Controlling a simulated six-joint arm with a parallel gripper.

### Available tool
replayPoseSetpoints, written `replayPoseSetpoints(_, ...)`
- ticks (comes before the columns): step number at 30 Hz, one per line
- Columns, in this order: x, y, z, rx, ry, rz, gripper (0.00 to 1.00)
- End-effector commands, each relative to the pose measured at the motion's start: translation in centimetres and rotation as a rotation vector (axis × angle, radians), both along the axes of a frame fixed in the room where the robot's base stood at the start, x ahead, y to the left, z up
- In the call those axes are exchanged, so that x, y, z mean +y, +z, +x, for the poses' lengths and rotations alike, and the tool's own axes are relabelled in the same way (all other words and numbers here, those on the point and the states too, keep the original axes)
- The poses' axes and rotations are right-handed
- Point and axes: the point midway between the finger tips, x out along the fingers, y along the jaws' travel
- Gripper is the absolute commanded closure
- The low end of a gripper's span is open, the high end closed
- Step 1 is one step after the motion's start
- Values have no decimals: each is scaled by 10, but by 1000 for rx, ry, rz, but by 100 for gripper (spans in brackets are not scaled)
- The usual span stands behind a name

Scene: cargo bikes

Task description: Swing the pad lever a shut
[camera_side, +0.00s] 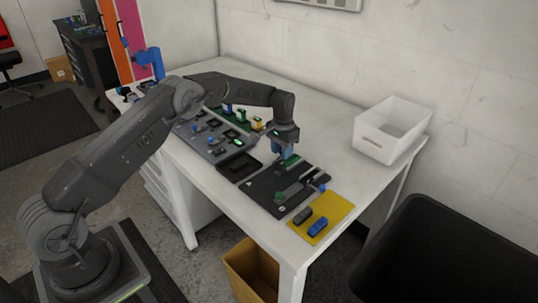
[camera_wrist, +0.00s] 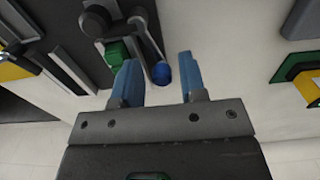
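My gripper (camera_wrist: 158,60) is open, its two blue fingers apart. A green block (camera_wrist: 116,52) sits left of the lever, beside the left finger. In the side view my gripper (camera_side: 285,156) points down over the far part of a dark board (camera_side: 261,191). No label shows which lever is lever a.
A yellow mat (camera_side: 322,226) with a dark and a blue block lies at the table's near end. A black tray (camera_side: 239,167) and a grey panel (camera_side: 205,142) with several fixtures lie left of the board. A white bin (camera_side: 405,137) stands at the right rear; table in front of it is clear.

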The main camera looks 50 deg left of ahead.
Motion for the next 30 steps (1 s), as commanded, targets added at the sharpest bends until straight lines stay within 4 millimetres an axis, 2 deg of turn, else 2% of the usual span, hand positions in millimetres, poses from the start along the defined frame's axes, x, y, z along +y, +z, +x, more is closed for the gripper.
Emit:
replayPoseSetpoints(8, 1, 3, 1, -4, 1, 1, 62)
replayPoseSetpoints(21, 1, 41, 1, -7, 1, 2, 62)
replayPoseSetpoints(30, 1, 54, 1, -6, 1, 2, 62)
